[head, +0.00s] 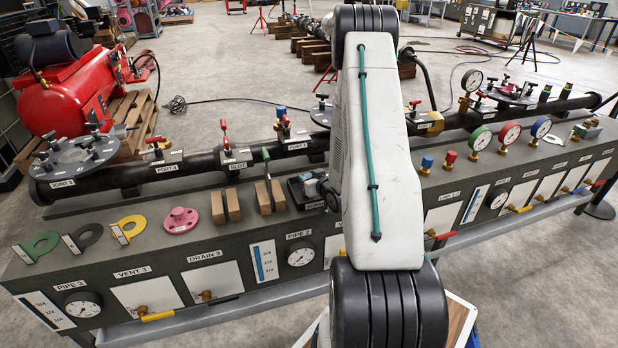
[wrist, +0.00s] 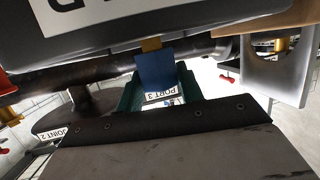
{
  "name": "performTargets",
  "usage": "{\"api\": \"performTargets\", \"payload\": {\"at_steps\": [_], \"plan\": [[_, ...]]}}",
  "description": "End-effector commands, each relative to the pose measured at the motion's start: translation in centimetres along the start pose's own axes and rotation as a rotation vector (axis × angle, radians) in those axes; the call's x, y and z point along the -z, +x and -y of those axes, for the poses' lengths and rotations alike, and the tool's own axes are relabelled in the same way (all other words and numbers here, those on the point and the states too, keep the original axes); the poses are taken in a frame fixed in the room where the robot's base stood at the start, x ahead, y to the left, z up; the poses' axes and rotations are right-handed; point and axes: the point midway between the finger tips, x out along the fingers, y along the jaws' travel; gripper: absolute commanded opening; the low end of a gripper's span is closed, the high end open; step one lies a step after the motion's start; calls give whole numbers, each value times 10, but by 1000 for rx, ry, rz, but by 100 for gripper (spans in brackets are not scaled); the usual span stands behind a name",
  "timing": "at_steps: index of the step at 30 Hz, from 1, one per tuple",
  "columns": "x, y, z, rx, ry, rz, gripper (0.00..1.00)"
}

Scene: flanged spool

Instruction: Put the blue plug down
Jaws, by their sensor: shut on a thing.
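My gripper (wrist: 158,92) shows in the wrist view, with its green fingers on either side of a blue plug (wrist: 155,69). It is shut on the plug. A brass-coloured part (wrist: 151,44) shows at the plug's far end, just below a large dark body in the picture. I cannot tell whether the plug touches anything there. A PORT 3 label (wrist: 161,97) shows behind, between the fingers. In the head view my arm hides the gripper and the held plug. Another blue-topped fitting (head: 427,162) stands on the bench, right of my arm.
The bench (head: 110,262) carries a long dark pipe (head: 110,183), wooden blocks (head: 226,203), a pink flange (head: 180,220) and coloured rings (head: 127,229). Right of my arm stand a red-topped fitting (head: 449,158) and gauges (head: 510,133). A dark body (wrist: 190,22) is close above in the wrist view.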

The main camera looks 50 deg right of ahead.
Motion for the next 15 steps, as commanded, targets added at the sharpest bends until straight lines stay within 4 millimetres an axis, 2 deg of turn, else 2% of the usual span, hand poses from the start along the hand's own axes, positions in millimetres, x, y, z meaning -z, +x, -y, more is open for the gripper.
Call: {"api": "performTargets", "payload": {"at_steps": [1,2,3,4,15], "plan": [[-2,1,0,0,0,0,8],[-2,0,0,0,0,0,42],[-1,0,0,0,0,0,53],[-1,0,0,0,0,0,59],[2,-3,0,-1,1,1,59]]}}
